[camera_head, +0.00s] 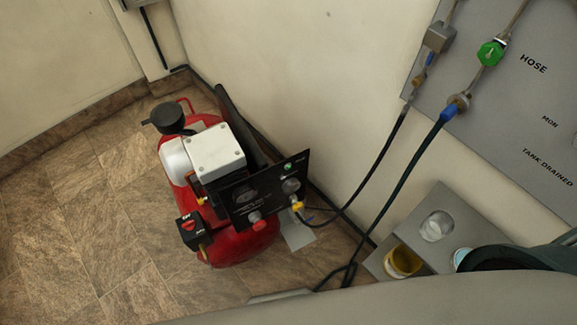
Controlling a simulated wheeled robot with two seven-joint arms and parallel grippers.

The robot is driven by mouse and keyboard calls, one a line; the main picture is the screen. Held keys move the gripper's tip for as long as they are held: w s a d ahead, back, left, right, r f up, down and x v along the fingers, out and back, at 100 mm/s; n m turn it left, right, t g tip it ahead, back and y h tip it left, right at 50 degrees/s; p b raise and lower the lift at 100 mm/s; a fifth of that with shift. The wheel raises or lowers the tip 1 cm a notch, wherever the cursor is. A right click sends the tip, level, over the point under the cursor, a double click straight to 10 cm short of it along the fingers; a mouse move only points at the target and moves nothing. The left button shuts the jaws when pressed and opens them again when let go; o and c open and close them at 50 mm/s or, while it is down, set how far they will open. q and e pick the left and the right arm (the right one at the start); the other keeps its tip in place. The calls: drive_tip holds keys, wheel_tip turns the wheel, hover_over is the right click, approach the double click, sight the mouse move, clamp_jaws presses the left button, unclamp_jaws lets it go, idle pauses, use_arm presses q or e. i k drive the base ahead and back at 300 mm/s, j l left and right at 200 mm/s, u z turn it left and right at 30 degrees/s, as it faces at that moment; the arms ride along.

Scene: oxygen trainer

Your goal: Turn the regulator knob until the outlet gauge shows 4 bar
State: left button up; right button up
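A red compressor (236,247) stands on the floor left of centre, with a tilted black panel (272,197) on its front. The panel carries a round gauge (291,186) at the right and a darker dial (245,193) at the left. Their needles and numbers are too small to read, and I cannot tell for sure which is the outlet gauge. A small grey-and-red knob (256,219) sticks out at the panel's lower edge; it looks like the regulator knob. Neither of my grippers is in view, and nothing touches the knob or panel.
Black hoses run from a yellow coupling (297,206) at the panel and the floor up to the grey wall board (520,95). A green valve handle (490,53) sits there. A grey shelf (465,215) with cups stands at lower right. Tiled floor (90,215) left is clear.

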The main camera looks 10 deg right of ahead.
sight(258, 225)
drive_tip(key=k+l, duration=1.1)
drive_tip(key=l+u, duration=0.05)
